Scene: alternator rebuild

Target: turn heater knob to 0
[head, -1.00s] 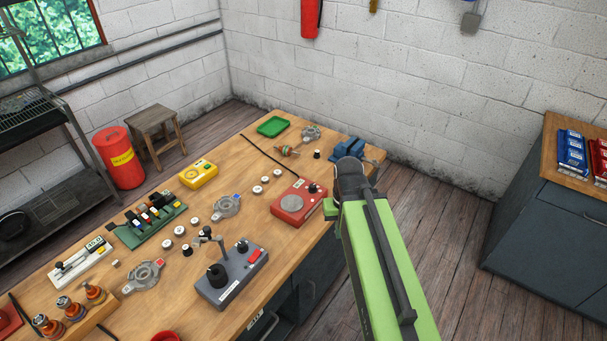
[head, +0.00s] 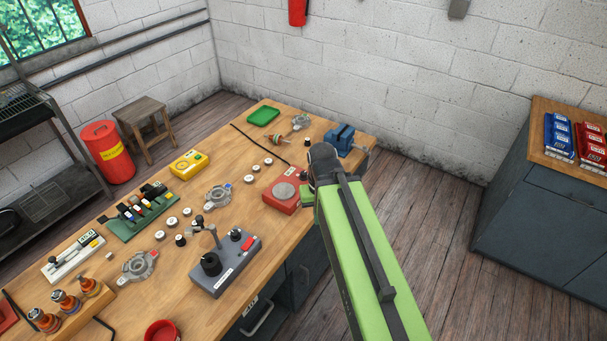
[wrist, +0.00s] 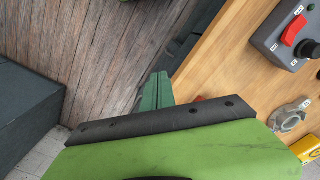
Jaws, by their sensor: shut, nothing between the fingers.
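The heater is a red box with a round grey plate on top (head: 281,196), near the bench's right edge in the head view. My arm covers its right side. A small dark shape beside the arm may be its knob (head: 303,175), but the setting cannot be read. My gripper's green fingers (wrist: 160,77) are shut and empty in the wrist view, over the gap between bench and floor. A sliver of red (wrist: 200,99) shows behind the black wrist edge, probably the heater. I cannot see the fingers touching the knob.
A grey control box with black knobs and a red switch (head: 226,267) stands nearer on the bench (head: 195,320). A blue vise (head: 340,137) is beyond the heater. A green tray (head: 264,116), a yellow meter (head: 187,163) and several small parts lie around.

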